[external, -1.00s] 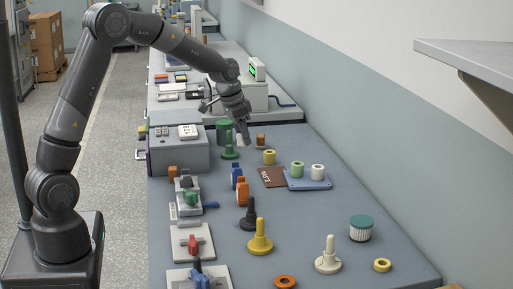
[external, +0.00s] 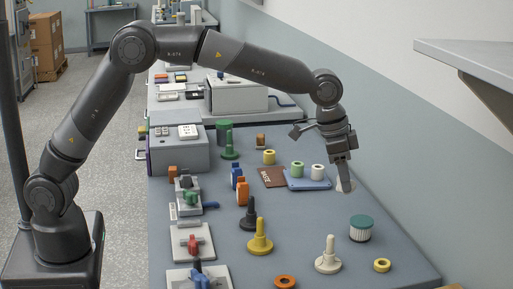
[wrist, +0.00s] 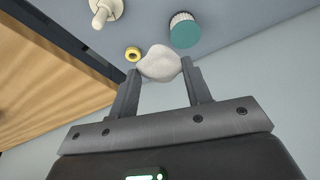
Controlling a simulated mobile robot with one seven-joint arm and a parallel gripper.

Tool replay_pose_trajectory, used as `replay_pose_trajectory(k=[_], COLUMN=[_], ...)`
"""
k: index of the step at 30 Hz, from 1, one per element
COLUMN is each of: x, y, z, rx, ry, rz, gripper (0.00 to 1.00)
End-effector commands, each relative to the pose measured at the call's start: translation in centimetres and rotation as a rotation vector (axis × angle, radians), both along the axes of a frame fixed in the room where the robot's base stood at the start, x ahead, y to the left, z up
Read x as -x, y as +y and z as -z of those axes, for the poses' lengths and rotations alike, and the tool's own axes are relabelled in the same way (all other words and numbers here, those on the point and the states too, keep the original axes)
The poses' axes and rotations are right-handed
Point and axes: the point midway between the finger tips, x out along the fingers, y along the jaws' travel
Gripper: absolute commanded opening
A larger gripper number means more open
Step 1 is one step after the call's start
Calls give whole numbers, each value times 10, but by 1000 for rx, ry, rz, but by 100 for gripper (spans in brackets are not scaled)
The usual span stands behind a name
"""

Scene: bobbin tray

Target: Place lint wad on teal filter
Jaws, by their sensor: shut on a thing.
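The lint wad (wrist: 160,63) is a pale, off-white lump held between the two fingertips of my gripper (wrist: 158,72) in the wrist view. In the external view my gripper (external: 346,180) is above the table, and part of the lint wad (external: 347,186) shows at its tips. The teal filter (external: 361,228) stands upright on the table, with a teal top and a white pleated side. It is below and slightly right of my gripper in the external view. In the wrist view the teal filter (wrist: 185,32) is just beyond the wad, to the right, apart from it.
A cream peg (external: 328,256) and a yellow ring (external: 382,265) stand near the filter. The table around the filter is mostly clear.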

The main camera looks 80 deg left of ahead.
Motion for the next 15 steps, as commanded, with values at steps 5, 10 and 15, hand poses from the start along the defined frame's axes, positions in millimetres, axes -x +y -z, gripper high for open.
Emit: replay_pose_trajectory(k=[5, 10, 15], x=[5, 1, -21], y=[-48, -54, -27], z=[-4, 0, 22], rx=[-1, -2, -2], ry=[-1, 0, 2], rz=[43, 51, 49], gripper=[24, 24, 24])
